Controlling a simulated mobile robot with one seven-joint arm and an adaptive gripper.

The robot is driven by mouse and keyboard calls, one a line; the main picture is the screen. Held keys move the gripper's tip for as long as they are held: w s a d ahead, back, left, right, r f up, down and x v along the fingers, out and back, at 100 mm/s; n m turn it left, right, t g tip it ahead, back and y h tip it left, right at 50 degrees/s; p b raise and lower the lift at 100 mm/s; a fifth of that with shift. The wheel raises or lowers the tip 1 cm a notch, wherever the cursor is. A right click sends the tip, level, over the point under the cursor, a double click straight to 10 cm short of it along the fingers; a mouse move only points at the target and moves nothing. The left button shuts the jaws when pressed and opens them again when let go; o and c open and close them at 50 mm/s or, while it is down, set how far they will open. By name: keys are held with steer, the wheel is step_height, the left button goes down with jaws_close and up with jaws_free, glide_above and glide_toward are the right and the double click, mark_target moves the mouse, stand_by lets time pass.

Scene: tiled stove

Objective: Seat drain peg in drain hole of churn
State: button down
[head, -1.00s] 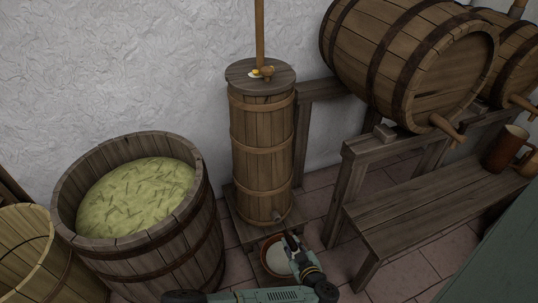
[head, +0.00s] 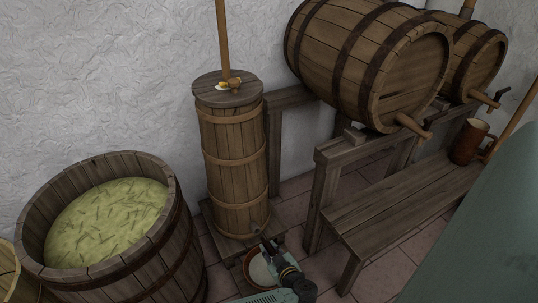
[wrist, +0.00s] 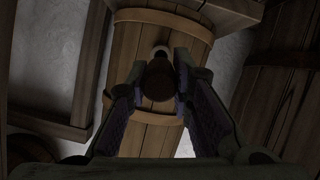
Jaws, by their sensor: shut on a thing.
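The churn (head: 234,160) is a tall, narrow, hooped wooden vessel standing upright on a low wooden stand, with a dasher rod rising from its lid. My gripper (head: 265,241) is low at the churn's front right side, near its base. In the wrist view my gripper (wrist: 158,88) is shut on the drain peg (wrist: 158,80), whose dark round end faces the camera between the two fingers. The peg's far end points at the churn's staves (wrist: 130,55). The drain hole is hidden behind the peg and fingers, and I cannot tell whether the peg's tip is inside it.
A large tub of green shreds (head: 28,235) stands to the left. A bench (head: 400,205) and barrels on a rack (head: 365,65) are on the right, with a mug (head: 469,141) on the bench. Bare floor lies between churn and bench.

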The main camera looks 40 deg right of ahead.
mark_target(262, 238)
steer(key=shift+w+d+f+g, duration=0.1)
steer(key=shift+w+d+g, duration=0.05)
steer(key=shift+w, duration=0.5)
steer(key=shift+w+d+f+g, duration=0.1)
steer(key=shift+w+d+g, duration=0.05)
steer(key=shift+w, duration=0.45)
steer(key=shift+b, duration=0.85)
stand_by(0.5)
steer(key=shift+w+r+b+x, duration=0.1)
steer(key=shift+r+b+x, duration=0.1)
steer(key=shift+b+x, duration=0.75)
steer(key=shift+w+r+b+x, duration=0.15)
steer(key=shift+b+x, duration=0.4)
steer(key=shift+x, duration=0.75)
steer(key=c, duration=1.3)
jaws_free()
steer(key=shift+c, duration=0.2)
steer(key=shift+a, duration=0.1)
steer(key=v, duration=1.2)
steer(key=shift+r, duration=0.1)
